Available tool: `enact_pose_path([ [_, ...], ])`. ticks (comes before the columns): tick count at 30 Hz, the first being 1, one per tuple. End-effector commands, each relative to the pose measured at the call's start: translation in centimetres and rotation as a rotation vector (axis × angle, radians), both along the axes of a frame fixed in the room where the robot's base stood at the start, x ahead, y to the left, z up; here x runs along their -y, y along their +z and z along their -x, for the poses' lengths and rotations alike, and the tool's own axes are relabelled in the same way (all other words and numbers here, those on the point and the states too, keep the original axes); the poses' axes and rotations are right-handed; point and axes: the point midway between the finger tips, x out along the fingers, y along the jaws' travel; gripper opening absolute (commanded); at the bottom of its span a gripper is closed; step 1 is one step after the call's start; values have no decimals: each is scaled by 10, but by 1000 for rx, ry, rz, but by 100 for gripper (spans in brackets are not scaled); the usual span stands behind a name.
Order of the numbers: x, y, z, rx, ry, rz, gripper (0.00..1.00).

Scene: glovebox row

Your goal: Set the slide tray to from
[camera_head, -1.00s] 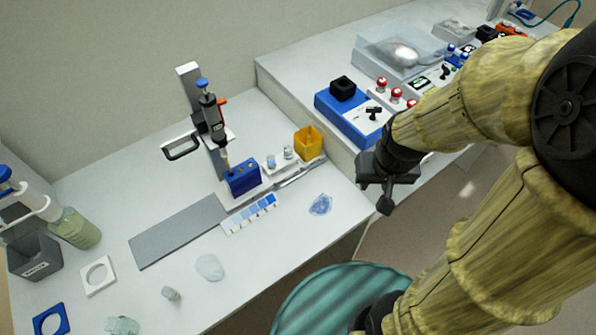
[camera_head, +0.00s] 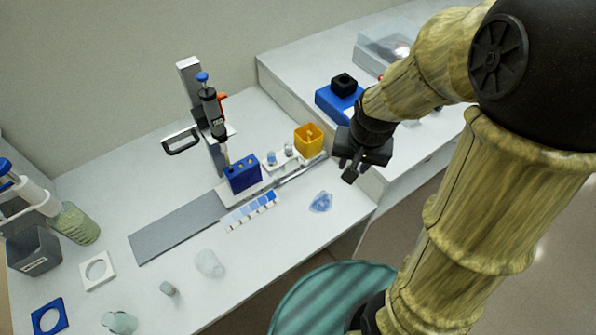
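What looks like the slide tray is a white plate (camera_head: 228,197) on a grey track (camera_head: 175,232) on the bench. It carries a dark blue block (camera_head: 243,175) and a small white holder with two vials (camera_head: 279,159). The block sits beneath a pipette (camera_head: 214,118) clamped upright on a stand. More bare track shows to the left of the plate than to the right. My gripper (camera_head: 348,169) hangs above the bench's right edge, to the right of the tray and apart from it. Its fingers point down; their gap is not clear. No held object is visible.
A yellow box (camera_head: 309,139) stands by the track's right end. A strip of blue shades (camera_head: 251,211) lies in front of the tray, near a crumpled blue piece (camera_head: 321,202). A raised bench with a blue device (camera_head: 333,102) is at right. A teal stool (camera_head: 330,300) stands in front.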

Motion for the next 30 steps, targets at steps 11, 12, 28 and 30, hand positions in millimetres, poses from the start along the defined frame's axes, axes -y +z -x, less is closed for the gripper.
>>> enact_pose_path([
  [11,-83,-49,-103,-85,-576,-180,33],
  [12,-89,-52,-109,-91,-617,-192,33],
  [28,-101,-58,-119,-108,-707,-214,33],
  [30,-101,-62,-119,-108,-707,-213,33],
])
